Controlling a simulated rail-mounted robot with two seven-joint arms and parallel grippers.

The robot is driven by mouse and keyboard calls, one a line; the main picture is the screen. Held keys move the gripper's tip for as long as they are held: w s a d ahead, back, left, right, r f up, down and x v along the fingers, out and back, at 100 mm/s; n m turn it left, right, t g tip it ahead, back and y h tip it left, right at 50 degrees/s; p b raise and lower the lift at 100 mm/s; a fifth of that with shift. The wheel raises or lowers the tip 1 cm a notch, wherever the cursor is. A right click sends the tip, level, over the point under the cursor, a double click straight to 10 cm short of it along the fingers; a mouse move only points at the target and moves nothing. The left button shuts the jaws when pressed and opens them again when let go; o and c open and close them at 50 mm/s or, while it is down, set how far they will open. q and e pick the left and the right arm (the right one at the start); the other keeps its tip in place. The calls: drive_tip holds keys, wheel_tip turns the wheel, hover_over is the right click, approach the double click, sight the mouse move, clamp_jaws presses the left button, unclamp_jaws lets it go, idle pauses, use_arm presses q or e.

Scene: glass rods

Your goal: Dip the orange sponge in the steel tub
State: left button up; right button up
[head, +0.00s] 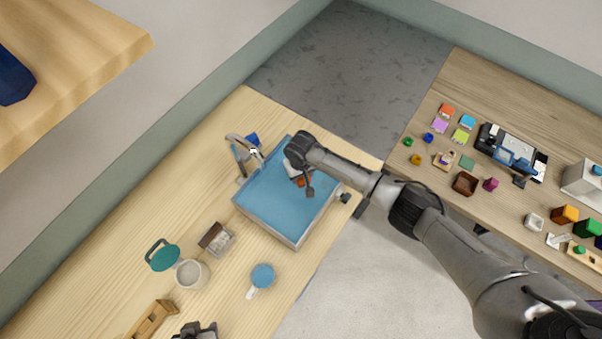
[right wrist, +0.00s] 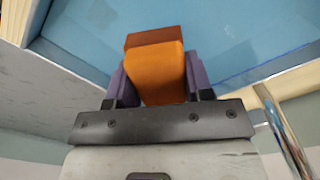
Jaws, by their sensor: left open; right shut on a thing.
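The steel tub (head: 266,229) is set in the pale wooden counter and holds blue water; the water also fills the top of the right wrist view. My right gripper (head: 302,179) hangs over the tub's far right part, pointing down. It is shut on the orange sponge (right wrist: 162,75), held between two purple fingers. In the head view only a bit of the sponge (head: 303,182) shows beneath the gripper. I cannot tell whether its lower end touches the water. My left gripper (head: 196,330) is at the bottom edge of the head view, open, over the counter and partly cut off.
A faucet (head: 245,146) stands at the tub's back left, with a blue object behind it. A second table (head: 500,205) holds many small objects.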

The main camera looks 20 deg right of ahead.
drive_tip(key=shift+r, duration=0.15)
wheel_tip(320, 180, up, 3)
drive_tip(key=p, duration=0.3)
drive_tip(key=shift+r+p, duration=0.35)
drive_tip(key=shift+r, duration=0.5)
